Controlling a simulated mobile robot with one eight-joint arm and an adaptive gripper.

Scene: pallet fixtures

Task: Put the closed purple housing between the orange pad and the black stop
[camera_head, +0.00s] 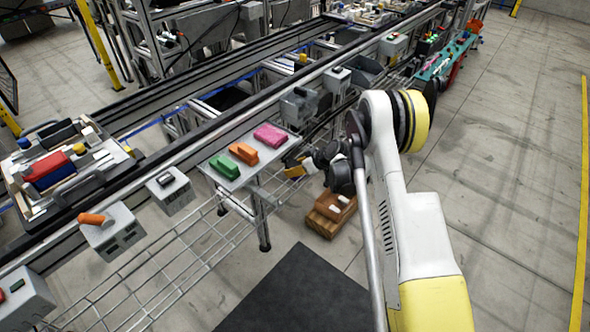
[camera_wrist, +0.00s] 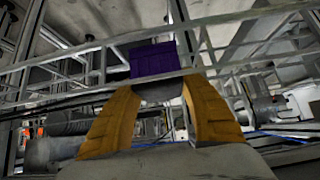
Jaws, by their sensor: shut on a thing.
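In the wrist view my gripper (camera_wrist: 158,88) has its two yellow-orange fingers on either side of a purple housing (camera_wrist: 153,60), which it holds at the fingertips. In the head view my gripper (camera_head: 297,166) is low beside the right edge of a small grey table; the purple housing cannot be made out there. A pallet fixture (camera_head: 28,200) at the left carries red, blue, black and yellow parts. I cannot tell for sure which are the orange pad and the black stop.
The small table (camera_head: 226,172) bears a green (camera_head: 224,166), an orange (camera_head: 243,153) and a pink piece (camera_head: 270,135). A conveyor rail with grey boxes runs behind it. A wooden crate (camera_head: 330,212) stands on the floor below my gripper. The floor at right is clear.

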